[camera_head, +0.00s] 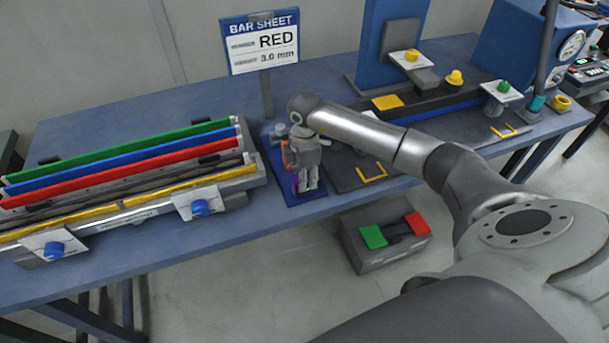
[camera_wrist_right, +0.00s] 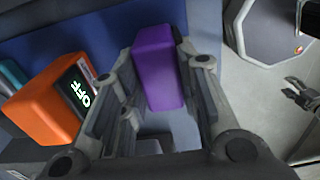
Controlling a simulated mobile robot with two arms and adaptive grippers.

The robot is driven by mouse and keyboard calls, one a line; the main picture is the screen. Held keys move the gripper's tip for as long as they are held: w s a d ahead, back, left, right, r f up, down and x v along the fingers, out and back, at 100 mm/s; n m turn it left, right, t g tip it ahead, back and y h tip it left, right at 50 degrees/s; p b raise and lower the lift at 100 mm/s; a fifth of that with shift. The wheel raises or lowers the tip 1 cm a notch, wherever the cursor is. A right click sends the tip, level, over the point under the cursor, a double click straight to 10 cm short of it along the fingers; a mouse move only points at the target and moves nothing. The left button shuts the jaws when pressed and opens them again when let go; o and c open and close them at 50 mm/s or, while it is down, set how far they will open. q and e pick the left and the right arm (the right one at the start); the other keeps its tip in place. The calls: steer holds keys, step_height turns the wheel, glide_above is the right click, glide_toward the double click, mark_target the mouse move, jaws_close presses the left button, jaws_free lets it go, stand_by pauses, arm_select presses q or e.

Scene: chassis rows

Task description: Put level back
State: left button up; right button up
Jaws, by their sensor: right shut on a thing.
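My right gripper (camera_head: 308,186) points down over the blue mat (camera_head: 313,196) near the front edge of the bench. In the right wrist view its fingers (camera_wrist_right: 165,125) are shut on a purple block (camera_wrist_right: 158,68), which I take to be the level. In the head view only a sliver of purple (camera_head: 295,184) shows beside the fingers; I cannot tell whether it touches the mat. An orange device (camera_wrist_right: 42,108) with a display reading OFF lies left of the fingers. In the right wrist view a small dark gripper shows at the right edge, too small to judge.
A rack of coloured bars (camera_head: 120,165) stands left, with blue knobs at its front. A BAR SHEET sign (camera_head: 261,42) reads RED, 3.0 mm. Blue machines (camera_head: 385,45) stand at the back right. A box with green and red pads (camera_head: 385,240) is on the floor.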

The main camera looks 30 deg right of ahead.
steer(key=o, duration=1.2)
steer(key=shift+f, duration=0.1)
step_height(320, 180, up, 12)
